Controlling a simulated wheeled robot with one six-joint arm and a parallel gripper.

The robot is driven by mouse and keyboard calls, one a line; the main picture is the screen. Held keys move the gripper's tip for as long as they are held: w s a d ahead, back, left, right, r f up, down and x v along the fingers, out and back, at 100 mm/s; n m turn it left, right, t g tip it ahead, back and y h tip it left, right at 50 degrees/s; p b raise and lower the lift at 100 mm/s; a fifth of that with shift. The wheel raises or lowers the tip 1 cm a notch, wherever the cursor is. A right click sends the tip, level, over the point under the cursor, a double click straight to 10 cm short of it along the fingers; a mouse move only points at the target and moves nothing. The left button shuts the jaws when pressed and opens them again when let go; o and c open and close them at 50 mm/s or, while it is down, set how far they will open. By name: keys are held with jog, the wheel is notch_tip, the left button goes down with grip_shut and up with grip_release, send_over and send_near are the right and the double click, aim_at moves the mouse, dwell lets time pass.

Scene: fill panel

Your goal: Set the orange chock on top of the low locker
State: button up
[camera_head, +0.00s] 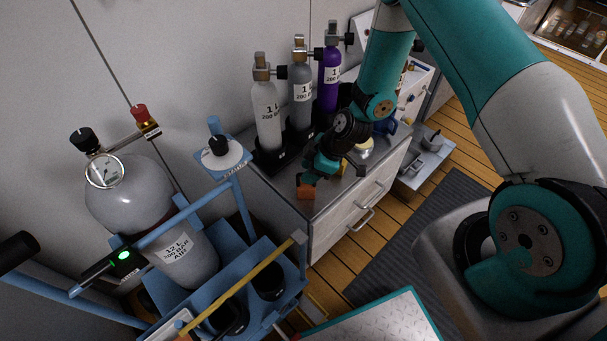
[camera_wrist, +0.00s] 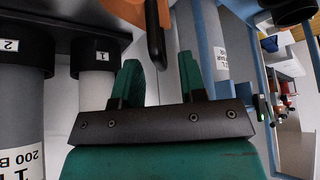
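The orange chock (camera_head: 306,191) is at the near left corner of a grey-topped drawer cabinet (camera_head: 347,187), which seems to be the low locker. It appears to rest on that top. My gripper (camera_head: 318,172) is just above and beside the chock, pointing down. In the wrist view its two teal fingers (camera_wrist: 157,75) stand apart with a gap between them. The chock also shows in the wrist view (camera_wrist: 154,38), beyond the fingertips and partly cut off by the top edge. I see no finger touching it there.
Three small cylinders, white (camera_head: 266,115), grey (camera_head: 301,95) and purple (camera_head: 329,75), stand in a black rack at the cabinet's back. A blue trolley (camera_head: 270,290) with a large grey cylinder (camera_head: 135,200) stands close left. A lower unit (camera_head: 428,160) is right.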

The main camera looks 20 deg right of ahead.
jog(key=v, duration=0.8)
jog(key=s+a+r+m+g, duration=0.1)
jog(key=s+a+r, duration=0.25)
jog(key=r, duration=0.65)
jog(key=s+a+r+m, duration=0.15)
jog(key=a+r, duration=0.25)
jog(key=r, duration=0.5)
jog(key=s+a+r+m+g+h, duration=0.1)
jog(key=s+r+m, duration=0.3)
jog(key=s+r, duration=0.7)
jog(key=s+p, duration=0.1)
jog(key=s, duration=0.3)
jog(key=shift+s+r, duration=0.3)
jog(key=shift+a, duration=0.1)
